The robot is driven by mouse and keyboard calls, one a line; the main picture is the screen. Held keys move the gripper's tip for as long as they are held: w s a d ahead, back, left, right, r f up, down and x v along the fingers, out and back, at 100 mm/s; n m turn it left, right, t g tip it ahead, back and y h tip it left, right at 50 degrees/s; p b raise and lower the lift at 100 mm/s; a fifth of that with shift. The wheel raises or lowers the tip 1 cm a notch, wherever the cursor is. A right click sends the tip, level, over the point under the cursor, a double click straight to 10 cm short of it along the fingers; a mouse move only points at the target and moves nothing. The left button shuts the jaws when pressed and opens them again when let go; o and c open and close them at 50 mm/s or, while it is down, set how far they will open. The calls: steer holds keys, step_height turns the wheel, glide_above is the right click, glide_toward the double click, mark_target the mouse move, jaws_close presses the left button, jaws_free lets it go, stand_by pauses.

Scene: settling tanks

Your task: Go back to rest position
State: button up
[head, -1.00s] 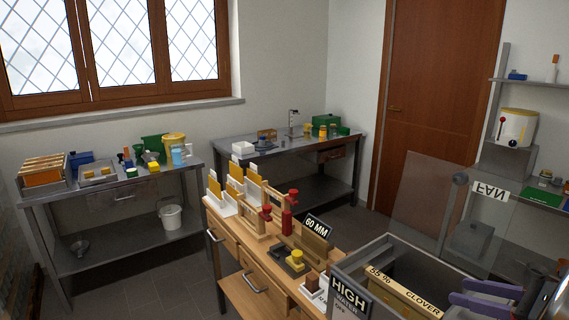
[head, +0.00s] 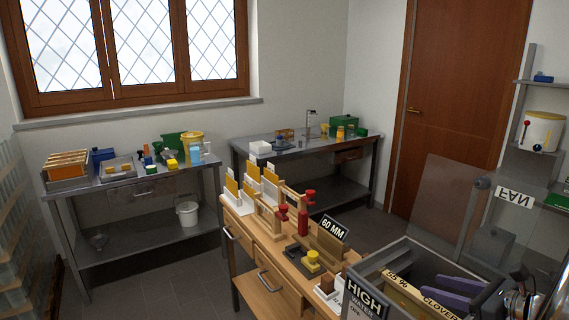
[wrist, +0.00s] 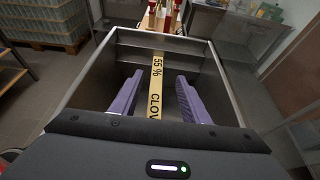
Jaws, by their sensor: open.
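My gripper (wrist: 160,97) is open, with its two purple fingers apart over a grey metal tank (wrist: 208,62) in the wrist view. A yellow bar marked "55 % CLOVER" (wrist: 156,75) lies between and below the fingers; they appear apart from it. In the head view the tank (head: 440,255) stands at the lower right, with the yellow bar (head: 408,290) and a purple finger (head: 455,281) over it. A "HIGH WATER" label (head: 365,298) is on the tank's near corner.
A wooden cabinet (head: 270,240) with red-topped tools and a "60 MM" sign (head: 334,229) adjoins the tank. Two metal benches (head: 150,186) stand behind. A clear panel with a "FAN" label (head: 514,197) is at the right. Dark floor is open at the left.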

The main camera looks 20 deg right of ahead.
steer(key=shift+x, duration=1.25)
steer(key=shift+r, duration=1.2)
steer(key=shift+r, duration=0.1)
